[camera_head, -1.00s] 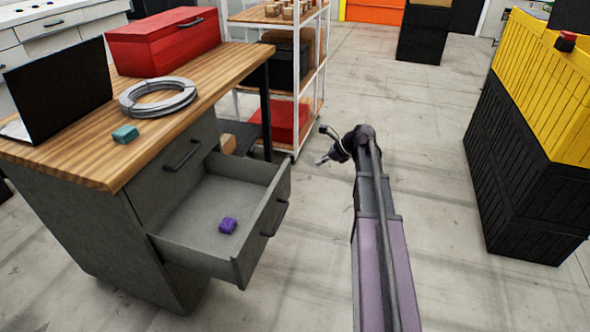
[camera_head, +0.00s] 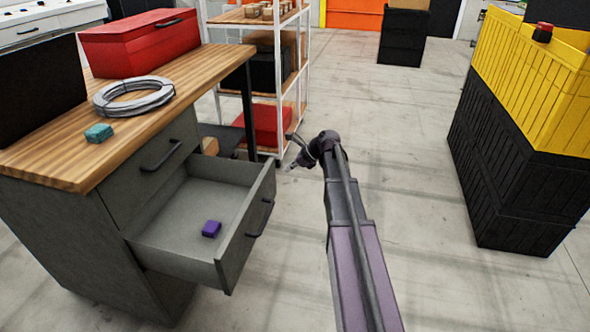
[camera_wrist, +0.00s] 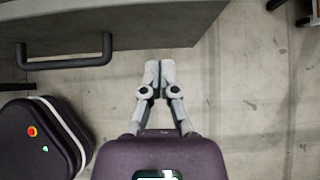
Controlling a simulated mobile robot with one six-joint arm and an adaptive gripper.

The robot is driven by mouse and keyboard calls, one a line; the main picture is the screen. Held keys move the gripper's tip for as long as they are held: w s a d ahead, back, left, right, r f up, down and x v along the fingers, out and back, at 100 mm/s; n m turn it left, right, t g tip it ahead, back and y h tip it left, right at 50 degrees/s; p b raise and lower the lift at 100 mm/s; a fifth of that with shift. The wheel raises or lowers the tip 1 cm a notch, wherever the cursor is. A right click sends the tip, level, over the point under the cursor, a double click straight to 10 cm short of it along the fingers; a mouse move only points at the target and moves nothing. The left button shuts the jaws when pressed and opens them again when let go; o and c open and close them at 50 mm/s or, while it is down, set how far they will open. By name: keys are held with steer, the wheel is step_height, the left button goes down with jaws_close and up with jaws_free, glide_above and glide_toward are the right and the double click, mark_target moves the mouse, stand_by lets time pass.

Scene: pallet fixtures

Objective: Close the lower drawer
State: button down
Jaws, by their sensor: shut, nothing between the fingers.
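The lower drawer (camera_head: 190,262) of the grey cabinet is pulled out, with a small purple block (camera_head: 211,229) inside. Its dark bar handle (camera_head: 261,218) is on the front panel. In the wrist view the handle (camera_wrist: 66,63) and drawer front (camera_wrist: 110,22) are at the upper left. My gripper (camera_head: 291,167) is to the right of the drawer in the head view, apart from it. In the wrist view my gripper (camera_wrist: 159,68) is shut and empty, its tips close to the lower edge of the drawer front; I cannot tell whether they touch.
The upper drawer (camera_head: 150,170) is shut. On the wooden worktop (camera_head: 190,103) are a coil of cable (camera_head: 133,97), a teal block (camera_head: 99,133) and a red toolbox (camera_head: 139,45). A white shelf rack (camera_head: 304,80) stands behind. Black crates (camera_head: 515,170) stand right; floor between is clear.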

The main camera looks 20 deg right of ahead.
mark_target(269, 172)
steer(key=w+a, duration=0.1)
steer(key=w+a+f, duration=0.1)
steer(key=a, duration=0.1)
steer(key=shift+w+f+b, duration=0.1)
steer(key=shift+f+b, duration=0.1)
steer(key=shift+b, duration=0.2)
steer(key=shift+w+a, duration=0.5)
steer(key=shift+a, duration=0.2)
steer(key=shift+w, duration=0.15)
